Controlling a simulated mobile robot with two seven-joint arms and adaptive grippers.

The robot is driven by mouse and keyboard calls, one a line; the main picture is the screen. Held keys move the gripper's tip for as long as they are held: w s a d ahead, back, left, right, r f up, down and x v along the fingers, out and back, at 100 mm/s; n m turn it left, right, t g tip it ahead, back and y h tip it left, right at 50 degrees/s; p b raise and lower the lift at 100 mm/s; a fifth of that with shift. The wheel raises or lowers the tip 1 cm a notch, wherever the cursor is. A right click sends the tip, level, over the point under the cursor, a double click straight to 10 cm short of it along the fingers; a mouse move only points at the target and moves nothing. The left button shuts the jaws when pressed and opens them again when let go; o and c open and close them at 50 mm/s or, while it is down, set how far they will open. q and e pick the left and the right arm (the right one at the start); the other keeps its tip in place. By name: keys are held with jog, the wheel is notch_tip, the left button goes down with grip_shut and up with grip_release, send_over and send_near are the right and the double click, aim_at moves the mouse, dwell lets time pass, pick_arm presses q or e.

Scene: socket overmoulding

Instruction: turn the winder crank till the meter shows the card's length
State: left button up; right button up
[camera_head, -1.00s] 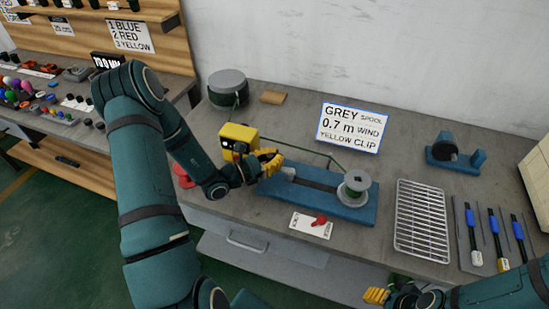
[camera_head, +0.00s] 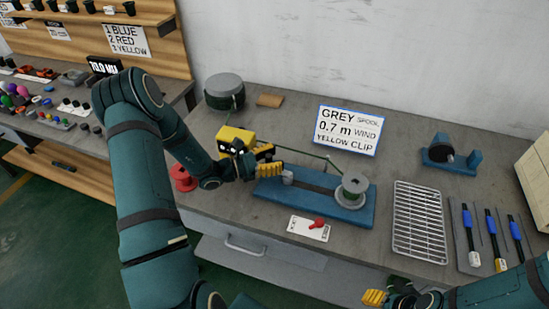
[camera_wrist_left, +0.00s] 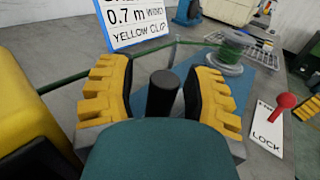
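The card (camera_head: 347,130) on the bench reads grey spool, 0.7 m wind, yellow clip. In front of it a blue winder base (camera_head: 325,203) carries a grey spool with green cord (camera_head: 352,190) at its right end. A yellow box, seemingly the meter (camera_head: 236,136), stands at the left; its reading is not legible. My left gripper (camera_head: 262,160) is over the base's left end. In the left wrist view a dark upright knob, seemingly the crank handle (camera_wrist_left: 163,93), stands between its spread yellow fingers, with gaps visible. My right gripper (camera_head: 375,297) is at the bottom edge, mostly hidden.
Green cord (camera_wrist_left: 60,82) runs past my left gripper toward the spool. A lock plate with a red lever (camera_head: 318,223) lies before the base. A wire rack (camera_head: 419,222) stands right, a red spool (camera_head: 182,178) left, and a grey-lidded green drum (camera_head: 225,91) behind.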

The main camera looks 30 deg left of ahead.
pick_arm(q)
jog(key=shift+r, duration=0.1)
notch_tip(320, 180, up, 10)
dwell(0.5)
dwell(0.5)
